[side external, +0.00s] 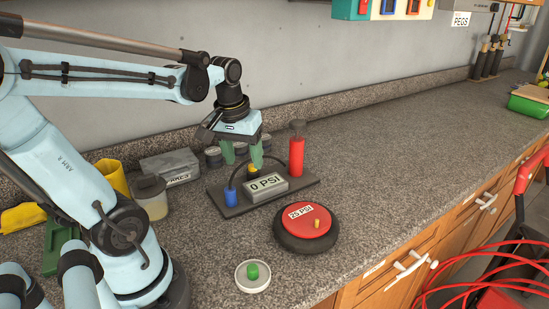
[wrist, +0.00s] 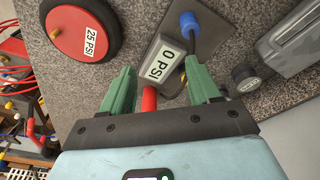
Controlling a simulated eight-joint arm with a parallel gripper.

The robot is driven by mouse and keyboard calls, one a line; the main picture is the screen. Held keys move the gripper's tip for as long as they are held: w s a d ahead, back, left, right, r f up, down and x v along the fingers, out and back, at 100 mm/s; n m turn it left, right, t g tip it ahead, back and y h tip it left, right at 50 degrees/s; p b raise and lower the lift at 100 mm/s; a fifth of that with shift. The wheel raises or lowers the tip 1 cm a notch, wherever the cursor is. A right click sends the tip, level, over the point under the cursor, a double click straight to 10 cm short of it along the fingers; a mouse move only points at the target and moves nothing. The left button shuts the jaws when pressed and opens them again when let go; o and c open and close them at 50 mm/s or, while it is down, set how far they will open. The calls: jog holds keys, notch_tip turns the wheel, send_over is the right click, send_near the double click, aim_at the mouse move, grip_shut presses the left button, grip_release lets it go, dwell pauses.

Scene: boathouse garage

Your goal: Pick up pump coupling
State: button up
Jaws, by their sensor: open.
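The pump stand is a dark base plate (side external: 212,203) with a grey gauge box reading 0 PSI (side external: 268,187), a red cylinder (side external: 297,155) with a grey top, a blue cylindrical piece (side external: 230,197) and a black hose. A small yellow piece (side external: 253,170) shows just below my gripper's right finger; it also shows between the fingers in the wrist view (wrist: 184,78), partly hidden. Which piece is the pump coupling I cannot tell for sure. My gripper (side external: 242,161) is open above the back of the stand, its green fingers pointing down, with nothing held.
A black tire with a red hub reading 25 PSI (side external: 302,217) lies in front of the stand. A white dish (side external: 242,285) with a green knob is near the counter's front edge.

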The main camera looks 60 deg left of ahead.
aim_at(230, 187)
jog(key=s+a+n+g, duration=0.2)
jog(key=a+n, duration=0.1)
jog(key=a, duration=0.2)
jog(key=shift+h, duration=0.4)
jog(key=shift+w+d+f, duration=0.1)
jog(key=shift+f, duration=5.9)
jog(key=c, duration=1.1)
jog(key=shift+r, duration=0.15)
